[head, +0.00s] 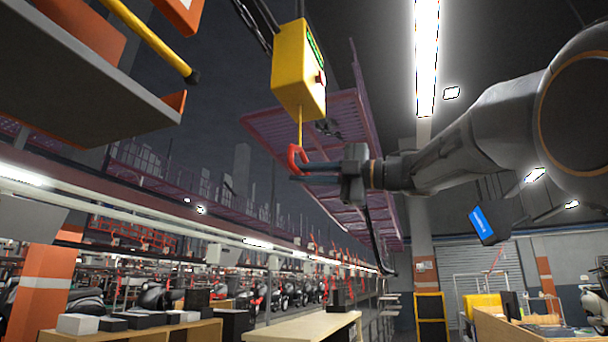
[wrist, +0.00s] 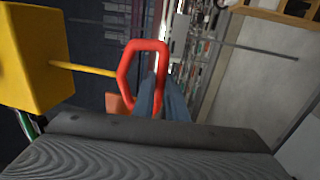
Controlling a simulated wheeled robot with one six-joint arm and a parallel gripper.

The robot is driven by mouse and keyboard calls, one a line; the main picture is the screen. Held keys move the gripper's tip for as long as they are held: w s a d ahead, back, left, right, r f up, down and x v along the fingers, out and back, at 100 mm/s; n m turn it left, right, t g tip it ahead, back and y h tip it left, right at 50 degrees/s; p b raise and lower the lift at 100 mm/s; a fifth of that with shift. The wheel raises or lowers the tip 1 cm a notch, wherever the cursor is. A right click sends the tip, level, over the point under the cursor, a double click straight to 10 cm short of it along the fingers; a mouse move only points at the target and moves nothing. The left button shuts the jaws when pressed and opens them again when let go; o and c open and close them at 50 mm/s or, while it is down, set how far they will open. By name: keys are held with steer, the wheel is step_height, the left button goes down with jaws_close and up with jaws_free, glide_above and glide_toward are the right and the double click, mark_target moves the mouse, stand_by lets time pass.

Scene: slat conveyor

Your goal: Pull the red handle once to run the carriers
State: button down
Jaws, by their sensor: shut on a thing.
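The red handle (head: 294,159) is a loop hanging from a thin yellow rod under a yellow control box (head: 297,72). My gripper (head: 305,172) reaches it from the right in the head view, with its fingers at the loop's lower part. In the wrist view the red handle (wrist: 142,62) stands upright in the picture, joined to the yellow box (wrist: 35,55) by the rod. My gripper's fingers (wrist: 160,97) are shut on the loop's lower end. Part of the loop there is hidden by the fingers.
An orange-edged grey slab (head: 85,75) and a yellow bar (head: 150,40) hang at upper left. A purple mesh structure (head: 330,125) is behind the handle. A light wooden table (head: 305,328) stands below. The air just under the handle looks clear.

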mark_target(302, 150)
steer(key=shift+r, duration=0.1)
step_height(302, 150, up, 6)
steer(key=p, duration=0.6)
steer(key=c, duration=1.8)
jaws_free()
steer(key=shift+o, duration=0.2)
steer(key=shift+d, duration=0.1)
steer(key=b+v, duration=0.2)
steer(key=v, duration=0.7)
